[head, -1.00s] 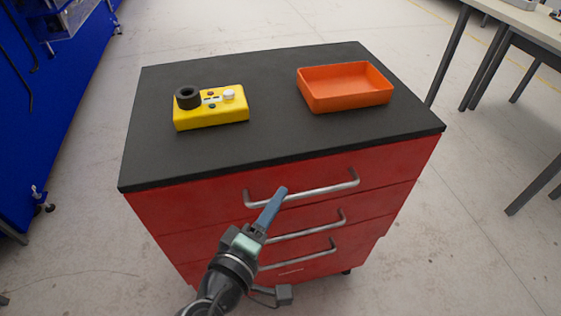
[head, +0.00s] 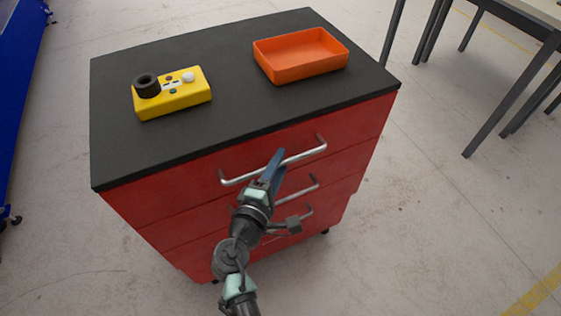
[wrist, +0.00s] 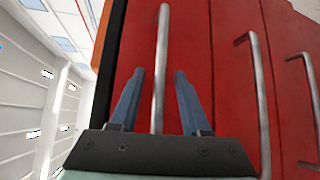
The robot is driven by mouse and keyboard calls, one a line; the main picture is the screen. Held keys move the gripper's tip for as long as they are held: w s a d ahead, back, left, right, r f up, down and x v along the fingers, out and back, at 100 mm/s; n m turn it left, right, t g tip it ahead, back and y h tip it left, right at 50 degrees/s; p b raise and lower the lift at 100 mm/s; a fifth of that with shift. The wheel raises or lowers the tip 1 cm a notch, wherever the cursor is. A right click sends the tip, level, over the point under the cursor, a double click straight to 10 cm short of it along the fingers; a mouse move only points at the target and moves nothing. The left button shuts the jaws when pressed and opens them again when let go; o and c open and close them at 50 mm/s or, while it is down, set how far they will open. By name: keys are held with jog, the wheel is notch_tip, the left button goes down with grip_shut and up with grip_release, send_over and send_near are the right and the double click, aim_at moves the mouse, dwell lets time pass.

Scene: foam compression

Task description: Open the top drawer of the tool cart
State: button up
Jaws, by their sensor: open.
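The red tool cart has a black top (head: 225,110) and three stacked drawers with metal bar handles. The top drawer (head: 350,133) looks shut. Its handle (head: 305,154) runs across its front, and it also shows in the wrist view (wrist: 162,45). My gripper (head: 277,158) is in front of the top drawer, its blue fingers overlapping the handle in the head view. In the wrist view my gripper (wrist: 159,78) is open, with the handle bar running between the two fingers, a gap on each side. I cannot tell how deep the bar sits.
A yellow box with a black knob (head: 180,98) and an orange tray (head: 300,68) sit on the cart top. Two lower handles (head: 300,190) lie just below my gripper. A table (head: 520,15) stands at the back right.

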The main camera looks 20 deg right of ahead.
jog(key=shift+w+d, duration=0.45)
grip_shut()
jog(key=shift+a+f, duration=0.1)
dwell(1.1)
